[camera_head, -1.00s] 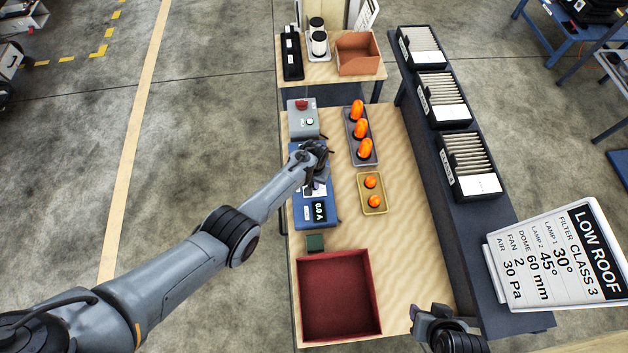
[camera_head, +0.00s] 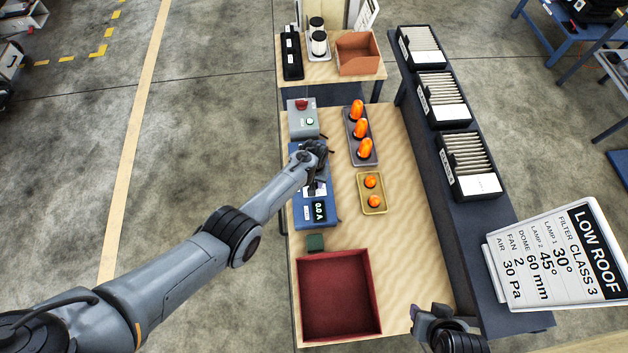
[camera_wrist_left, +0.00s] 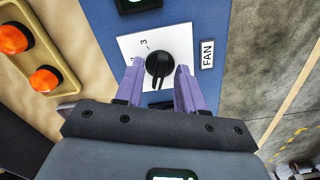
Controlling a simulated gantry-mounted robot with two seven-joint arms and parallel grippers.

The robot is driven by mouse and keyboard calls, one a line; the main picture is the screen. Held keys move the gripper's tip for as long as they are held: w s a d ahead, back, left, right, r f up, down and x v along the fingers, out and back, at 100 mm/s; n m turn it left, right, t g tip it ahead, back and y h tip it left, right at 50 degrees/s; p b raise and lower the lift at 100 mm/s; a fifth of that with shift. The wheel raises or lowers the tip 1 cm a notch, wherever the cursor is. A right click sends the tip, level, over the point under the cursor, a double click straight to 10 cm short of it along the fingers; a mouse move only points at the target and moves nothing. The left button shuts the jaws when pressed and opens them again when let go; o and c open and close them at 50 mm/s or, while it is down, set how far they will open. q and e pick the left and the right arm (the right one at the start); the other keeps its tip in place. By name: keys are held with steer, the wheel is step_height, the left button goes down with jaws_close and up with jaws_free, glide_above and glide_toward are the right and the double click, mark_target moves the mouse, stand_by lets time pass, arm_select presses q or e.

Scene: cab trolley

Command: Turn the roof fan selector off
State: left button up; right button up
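The roof fan selector is a round black knob (camera_wrist_left: 160,64) on a white dial plate (camera_wrist_left: 128,46) beside a FAN label (camera_wrist_left: 207,54), on a blue panel (camera_head: 331,207). A 3 shows at the dial's upper left; other marks are partly hidden. The knob's ridge runs nearly up and down in the left wrist view, and I cannot tell which setting it marks. My left gripper (camera_wrist_left: 160,68) is open, with its purple fingers either side of the knob and gaps visible. In the head view the left gripper (camera_head: 316,180) covers the knob. My right gripper (camera_head: 428,316) is at the bottom right, its opening unclear.
A grey box with a red switch (camera_head: 301,104) stands behind the panel. Orange lamps sit in a grey tray (camera_head: 373,156) and a yellow tray (camera_head: 384,208) to the right. A dark red bin (camera_head: 371,278) is at the front. A LOW ROOF sign (camera_head: 560,255) reads FAN 2.

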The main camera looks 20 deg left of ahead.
arm_select(q)
steer(key=shift+r+p, duration=0.35)
steer(key=shift+r, duration=0.15)
step_height(320, 180, up, 10)
steer(key=p, duration=0.2)
steer(key=shift+f, duration=0.15)
stand_by(0.5)
steer(key=s+a+r+m+t, duration=0.1)
steer(key=s+a, duration=0.1)
steer(key=s, duration=0.5)
steer(key=s+a+t, duration=0.1)
steer(key=s+a, duration=0.1)
steer(key=s, duration=0.5)
steer(key=s+r+m+t, duration=0.1)
steer(key=s+r+m, duration=0.1)
steer(key=s+r, duration=1)
steer(key=s, duration=0.4)
steer(key=shift+a+r+t, duration=0.3)
steer(key=shift+r, duration=0.05)
